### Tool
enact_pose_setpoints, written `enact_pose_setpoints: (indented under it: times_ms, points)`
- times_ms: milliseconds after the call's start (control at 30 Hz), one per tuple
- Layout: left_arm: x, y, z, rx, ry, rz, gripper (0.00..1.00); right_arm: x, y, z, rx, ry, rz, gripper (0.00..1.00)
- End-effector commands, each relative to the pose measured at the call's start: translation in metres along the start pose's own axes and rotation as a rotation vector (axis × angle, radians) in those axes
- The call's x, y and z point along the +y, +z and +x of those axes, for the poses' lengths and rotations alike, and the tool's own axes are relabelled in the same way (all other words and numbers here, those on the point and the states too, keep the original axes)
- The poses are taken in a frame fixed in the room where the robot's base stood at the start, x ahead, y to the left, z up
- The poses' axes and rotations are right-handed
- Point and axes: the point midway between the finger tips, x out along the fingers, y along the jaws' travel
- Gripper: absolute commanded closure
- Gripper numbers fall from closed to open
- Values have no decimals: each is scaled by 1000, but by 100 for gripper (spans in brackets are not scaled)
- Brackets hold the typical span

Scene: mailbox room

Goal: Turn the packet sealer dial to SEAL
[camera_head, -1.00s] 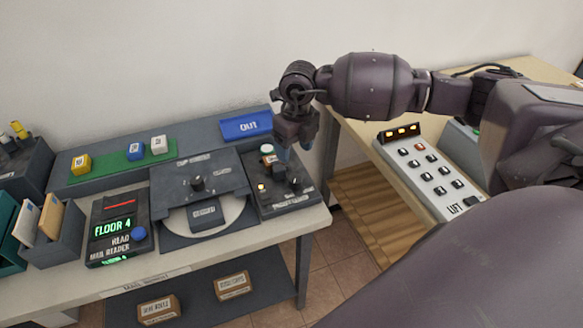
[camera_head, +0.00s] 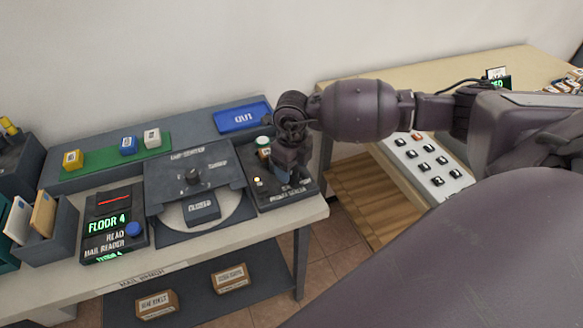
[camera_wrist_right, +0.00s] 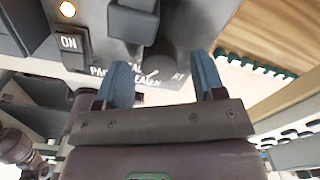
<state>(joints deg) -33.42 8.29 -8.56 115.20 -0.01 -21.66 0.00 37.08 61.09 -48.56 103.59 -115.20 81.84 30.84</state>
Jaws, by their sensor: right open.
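The packet sealer (camera_head: 268,196) is a dark box at the right end of the mail bench, with a small lit lamp on it. In the right wrist view its panel (camera_wrist_right: 100,50) shows an ON button (camera_wrist_right: 70,43) and partly covered lettering. My right gripper (camera_head: 283,166) is over the sealer and hides the dial in the head view. Contact and the dial's setting cannot be told. My left gripper is not in view.
A dark block (camera_wrist_right: 133,18) stands on the panel beside the knob. A blue OUT tray (camera_head: 243,118) is behind. A button panel (camera_head: 432,160) stands on the right-hand table.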

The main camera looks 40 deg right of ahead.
Motion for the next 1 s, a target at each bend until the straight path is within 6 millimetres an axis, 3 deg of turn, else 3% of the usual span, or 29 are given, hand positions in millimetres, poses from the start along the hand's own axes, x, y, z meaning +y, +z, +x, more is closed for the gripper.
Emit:
enact_pose_setpoints:
  times_ms: [400, 733, 1000]
  points:
    - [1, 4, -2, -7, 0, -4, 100, 0, 0, 7, 0, 1, 0, 37]
    - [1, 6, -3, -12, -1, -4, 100, 0, 0, 7, 0, 1, 0, 86]
    - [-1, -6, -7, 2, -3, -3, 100, 0, 1, 3, -4, 1, 115, 86]
